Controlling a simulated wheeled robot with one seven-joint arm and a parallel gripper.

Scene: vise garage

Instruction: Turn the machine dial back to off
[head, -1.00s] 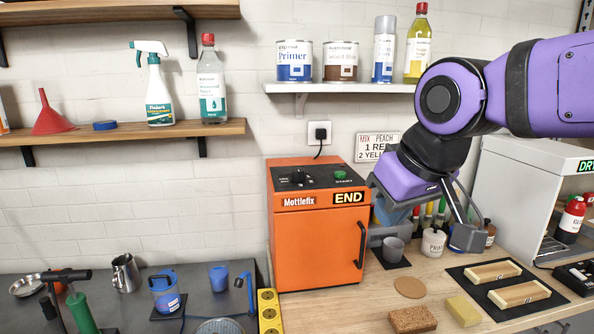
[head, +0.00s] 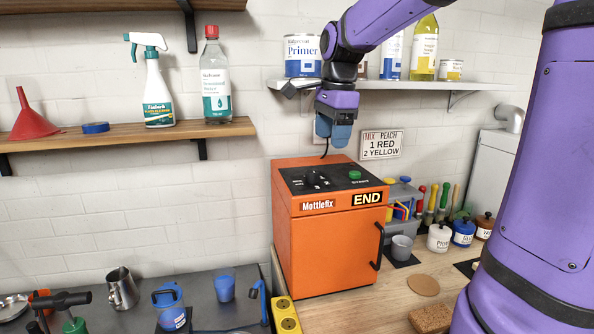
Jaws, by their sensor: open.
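The orange Mottlefix machine (head: 330,245) stands on the wooden bench in the head view, with a lit END sign on its front. Its black dial (head: 316,179) is on the dark top panel, left of the green start button (head: 354,175). The dial's exact setting is too small to read. My gripper (head: 333,145) is above the back of the machine's top, pointing down, apart from the dial and empty. Its fingers are seen nearly edge-on, and the gap between them is hard to make out.
A white shelf (head: 410,85) with cans and bottles is close behind my arm. A black cable runs down behind the machine. A grey cup (head: 401,248) and several small jars stand to its right. A wooden shelf (head: 100,140) is at the left.

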